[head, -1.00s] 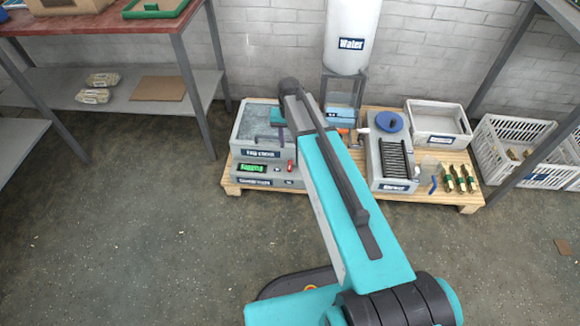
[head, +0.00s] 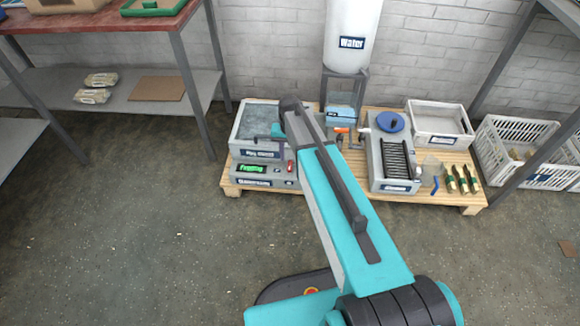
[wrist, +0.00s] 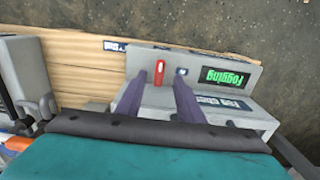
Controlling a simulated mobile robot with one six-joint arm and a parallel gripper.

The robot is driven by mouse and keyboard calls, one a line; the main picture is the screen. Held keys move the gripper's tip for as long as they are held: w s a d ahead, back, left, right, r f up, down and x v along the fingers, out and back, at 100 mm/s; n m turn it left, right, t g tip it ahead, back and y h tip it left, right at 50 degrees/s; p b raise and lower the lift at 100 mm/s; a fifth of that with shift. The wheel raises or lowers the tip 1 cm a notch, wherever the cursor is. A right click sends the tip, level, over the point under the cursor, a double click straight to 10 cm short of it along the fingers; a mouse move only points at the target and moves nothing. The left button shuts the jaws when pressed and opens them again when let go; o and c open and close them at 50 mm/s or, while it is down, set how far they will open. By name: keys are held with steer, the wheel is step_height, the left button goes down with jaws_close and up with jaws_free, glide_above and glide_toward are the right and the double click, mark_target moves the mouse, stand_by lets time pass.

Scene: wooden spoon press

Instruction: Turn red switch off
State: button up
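The red switch (wrist: 158,73) sits on the grey face of a machine, beside a small round knob and a green display reading "Fogging" (wrist: 225,77). In the head view the switch (head: 290,167) shows as a small red spot at the right of the lower grey unit (head: 263,183). My gripper (wrist: 160,78) has two dark purple fingers, spread apart, with the switch showing between their tips in the wrist view. I cannot tell whether either finger touches it. In the head view my arm largely hides the gripper.
A grey tray-topped box (head: 257,127) stands above the display. A water tank (head: 353,35), a grey machine with a dark ribbed top (head: 396,160) and a white bin (head: 438,122) stand on or over the wooden pallet (head: 340,192). The floor in front is clear.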

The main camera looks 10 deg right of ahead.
mark_target(290, 167)
steer(key=shift+f+b, duration=0.8)
steer(key=shift+f, duration=2.3)
jaws_close()
